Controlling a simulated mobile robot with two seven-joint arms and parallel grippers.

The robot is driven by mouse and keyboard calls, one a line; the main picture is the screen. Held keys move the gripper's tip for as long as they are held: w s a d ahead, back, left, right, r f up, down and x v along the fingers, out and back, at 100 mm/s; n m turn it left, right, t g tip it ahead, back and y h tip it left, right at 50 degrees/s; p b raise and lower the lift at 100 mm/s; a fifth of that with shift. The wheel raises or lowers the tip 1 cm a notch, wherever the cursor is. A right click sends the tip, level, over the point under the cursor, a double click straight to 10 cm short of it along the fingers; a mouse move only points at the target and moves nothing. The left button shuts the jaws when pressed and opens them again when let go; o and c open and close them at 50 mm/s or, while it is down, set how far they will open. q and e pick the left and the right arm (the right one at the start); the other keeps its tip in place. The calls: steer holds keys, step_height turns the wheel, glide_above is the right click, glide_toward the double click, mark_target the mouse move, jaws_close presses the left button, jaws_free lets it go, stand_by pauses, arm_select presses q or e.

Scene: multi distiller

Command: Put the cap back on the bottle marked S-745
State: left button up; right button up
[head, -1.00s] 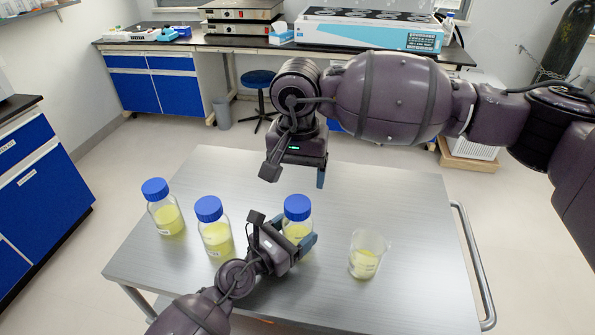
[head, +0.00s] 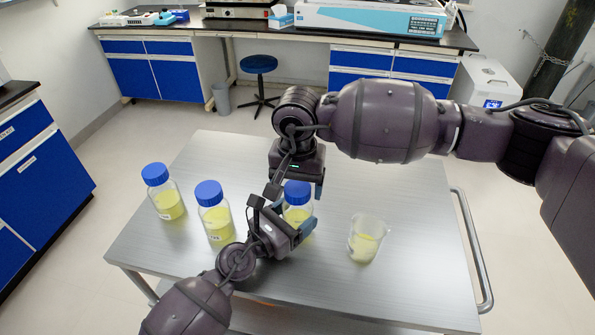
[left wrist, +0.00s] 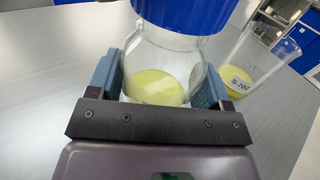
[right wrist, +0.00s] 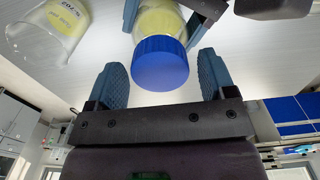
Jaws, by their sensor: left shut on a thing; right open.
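A clear bottle (head: 297,215) of yellow liquid stands upright on the table, its label out of sight. My left gripper (head: 284,222) is shut around its body, also seen in the left wrist view (left wrist: 162,85). A blue cap (head: 297,190) sits on the bottle's mouth; I cannot tell how tightly. My right gripper (right wrist: 160,82) is open, its fingers on either side of this cap (right wrist: 160,62) with gaps. Two more bottles with blue caps stand to the left, one in the middle (head: 215,220) and one farther left (head: 165,197); their labels are too small to read.
A rail (head: 475,250) runs along the table's right side.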

steer(key=shift+f, duration=0.4)
